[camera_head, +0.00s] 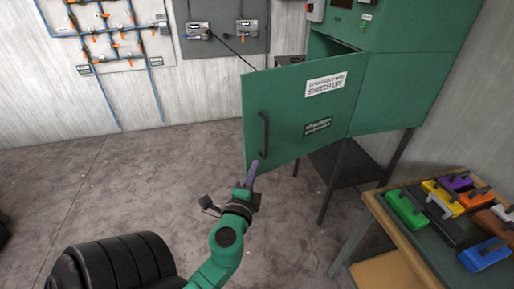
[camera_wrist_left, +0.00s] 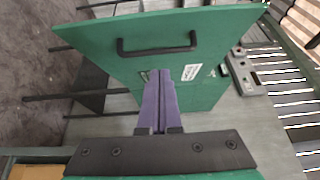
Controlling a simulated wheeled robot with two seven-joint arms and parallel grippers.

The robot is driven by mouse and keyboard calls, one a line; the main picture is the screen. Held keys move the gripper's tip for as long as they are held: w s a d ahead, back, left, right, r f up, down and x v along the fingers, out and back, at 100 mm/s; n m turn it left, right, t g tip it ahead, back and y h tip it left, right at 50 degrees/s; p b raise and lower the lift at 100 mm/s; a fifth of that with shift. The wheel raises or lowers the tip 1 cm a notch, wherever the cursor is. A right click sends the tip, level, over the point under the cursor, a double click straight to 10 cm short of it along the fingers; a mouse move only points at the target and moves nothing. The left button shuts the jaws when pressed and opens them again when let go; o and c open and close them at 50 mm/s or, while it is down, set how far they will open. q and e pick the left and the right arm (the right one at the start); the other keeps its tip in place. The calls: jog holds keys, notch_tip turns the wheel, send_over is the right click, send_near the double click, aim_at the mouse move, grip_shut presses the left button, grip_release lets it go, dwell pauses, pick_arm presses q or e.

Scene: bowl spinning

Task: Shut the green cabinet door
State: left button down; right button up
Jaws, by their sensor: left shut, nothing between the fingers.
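The green cabinet door (camera_head: 292,112) stands open, swung out to the left from the green cabinet (camera_head: 400,82). It has a dark bar handle (camera_head: 264,134) near its free edge and two label plates. My left gripper (camera_head: 252,172) has purple fingers that are shut and empty, and it shows near the door's lower free corner. In the left wrist view the closed fingers (camera_wrist_left: 160,102) point at the door (camera_wrist_left: 205,75), with the handle (camera_wrist_left: 157,46) beyond their tips. I cannot tell whether the fingers touch the door. My right gripper is not in view.
The cabinet rests on dark legs (camera_head: 331,184). Wall panels with blue pipes (camera_head: 104,36) and gauges are at the back.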

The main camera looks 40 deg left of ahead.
aim_at(258, 135)
pick_arm(q)
jog(key=a+p+x, duration=0.1)
jog(key=x, duration=0.3)
jog(key=s+p+x, duration=0.1)
jog(key=x, duration=0.3)
jog(key=a+p+x, duration=0.1)
jog(key=p+x, duration=0.1)
jog(key=x, duration=0.2)
jog(key=shift+a+f, duration=0.15)
jog(key=shift+a, duration=0.4)
jog(key=shift+d, duration=0.1)
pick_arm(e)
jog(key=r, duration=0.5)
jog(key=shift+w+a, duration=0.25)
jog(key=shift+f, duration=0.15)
